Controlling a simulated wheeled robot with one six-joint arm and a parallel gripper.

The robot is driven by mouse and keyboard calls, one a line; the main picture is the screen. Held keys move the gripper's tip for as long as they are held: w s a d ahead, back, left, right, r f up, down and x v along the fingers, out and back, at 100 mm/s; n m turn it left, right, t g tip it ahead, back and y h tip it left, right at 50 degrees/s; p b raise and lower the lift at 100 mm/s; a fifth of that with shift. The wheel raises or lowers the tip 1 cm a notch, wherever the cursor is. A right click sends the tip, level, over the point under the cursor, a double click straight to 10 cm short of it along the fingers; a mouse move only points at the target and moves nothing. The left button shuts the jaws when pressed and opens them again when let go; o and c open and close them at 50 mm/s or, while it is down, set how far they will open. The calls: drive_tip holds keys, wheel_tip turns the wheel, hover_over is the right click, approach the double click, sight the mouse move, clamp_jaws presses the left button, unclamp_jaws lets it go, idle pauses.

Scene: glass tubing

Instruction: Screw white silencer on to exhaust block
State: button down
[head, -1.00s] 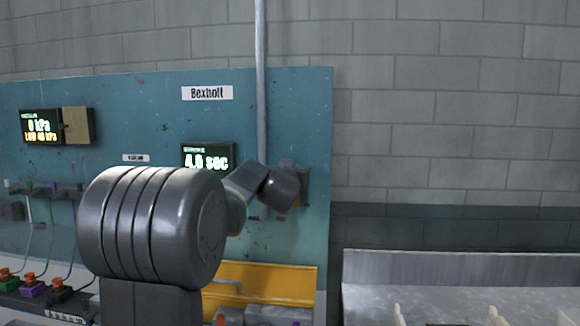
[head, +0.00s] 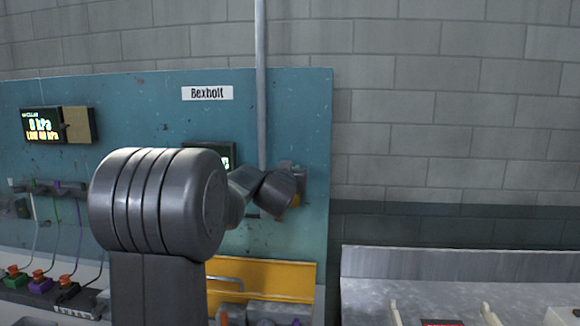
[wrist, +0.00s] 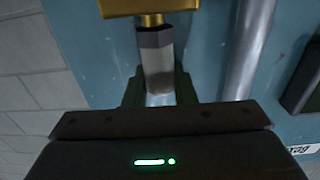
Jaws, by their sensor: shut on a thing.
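In the wrist view my gripper (wrist: 158,84) is shut on the white silencer (wrist: 159,62), a pale cylinder with a grey hex collar at its far end. Dark fingers stand on both sides of it. The collar end lies in line with a brass fitting under the gold exhaust block (wrist: 125,6), which is cut off by the top edge. The two seem to meet; whether the thread is engaged cannot be told. In the head view my arm hides the gripper and silencer.
A grey vertical pipe (head: 261,80) runs down the teal panel (head: 130,110) close beside the work spot; it also shows in the wrist view (wrist: 248,45). A yellow tray (head: 290,276) sits below. A grey bench (head: 400,262) stands to the right.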

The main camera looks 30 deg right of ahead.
drive_tip(key=shift+w+r+m+g+h+p, duration=0.1)
drive_tip(key=shift+m+g+h+p, duration=0.7)
drive_tip(key=shift+p, duration=4.4)
drive_tip(key=shift+m+g+h+p, duration=0.4)
drive_tip(key=shift+g+h+p, duration=0.25)
drive_tip(key=shift+p, duration=0.4)
drive_tip(key=shift+m+g+h, duration=0.85)
drive_tip(key=shift+m+g, duration=0.35)
drive_tip(key=shift+g, duration=0.45)
drive_tip(key=c, duration=1.4)
unclamp_jaws()
drive_tip(key=shift+o, duration=1.1)
drive_tip(key=shift+s, duration=0.3)
drive_tip(key=shift+w, duration=0.1)
drive_tip(key=shift+c, duration=0.4)
